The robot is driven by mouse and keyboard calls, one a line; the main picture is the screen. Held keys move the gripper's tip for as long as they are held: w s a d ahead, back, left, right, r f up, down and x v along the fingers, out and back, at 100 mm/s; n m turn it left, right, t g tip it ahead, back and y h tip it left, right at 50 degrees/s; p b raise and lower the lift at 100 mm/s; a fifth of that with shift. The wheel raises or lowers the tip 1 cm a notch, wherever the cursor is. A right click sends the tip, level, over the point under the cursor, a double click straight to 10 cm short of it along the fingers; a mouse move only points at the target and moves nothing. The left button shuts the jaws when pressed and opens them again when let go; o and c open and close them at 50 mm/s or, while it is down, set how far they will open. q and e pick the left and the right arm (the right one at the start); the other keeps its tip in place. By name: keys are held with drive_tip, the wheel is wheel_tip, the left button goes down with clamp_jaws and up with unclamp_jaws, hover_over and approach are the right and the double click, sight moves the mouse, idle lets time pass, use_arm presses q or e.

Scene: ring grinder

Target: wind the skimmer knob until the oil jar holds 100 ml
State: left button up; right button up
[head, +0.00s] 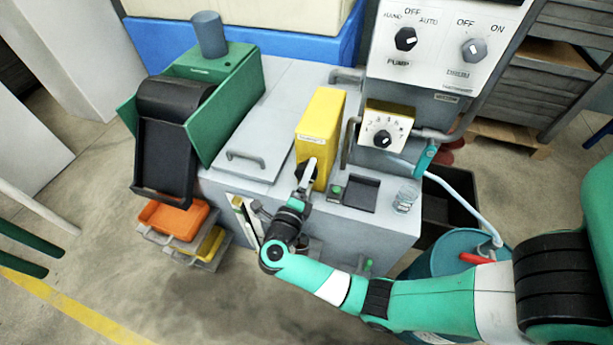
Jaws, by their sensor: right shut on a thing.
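The yellow box (323,122) stands upright on the grey machine top, with a small label on its front. A dark knob (307,171) on its front face is mostly covered by my right gripper (305,175), which is shut on it. My right arm reaches in from the right edge. A small clear glass jar (406,195) stands at the right front corner of the machine top; its level is too small to read. Another dark, jar-like shape just behind my right wrist is largely hidden. My left gripper is not in view.
A control panel (440,50) with PUMP and other switches is at the upper right. A yellow dial box (387,128) sits below it. A green-and-black unit (200,100) is at the left. An orange tray (172,217) and a blue drum (455,255) stand lower down.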

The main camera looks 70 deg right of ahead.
drive_tip(key=m+b, duration=0.1)
drive_tip(key=m, duration=0.1)
drive_tip(key=m+b, duration=0.1)
drive_tip(key=m, duration=0.1)
drive_tip(key=shift+f+m+b, duration=0.2)
drive_tip(key=shift+m+b, duration=0.1)
drive_tip(key=m+b, duration=0.2)
drive_tip(key=m, duration=0.2)
drive_tip(key=shift+r, duration=0.15)
drive_tip(key=shift+b, duration=0.35)
drive_tip(key=o, duration=1.3)
drive_tip(key=a+p, duration=0.1)
drive_tip(key=a, duration=0.3)
drive_tip(key=a+p, duration=0.1)
drive_tip(key=a, duration=0.2)
drive_tip(key=a+p, duration=0.1)
drive_tip(key=a, duration=0.3)
drive_tip(key=shift+s+a, duration=0.35)
drive_tip(key=shift+s, duration=0.05)
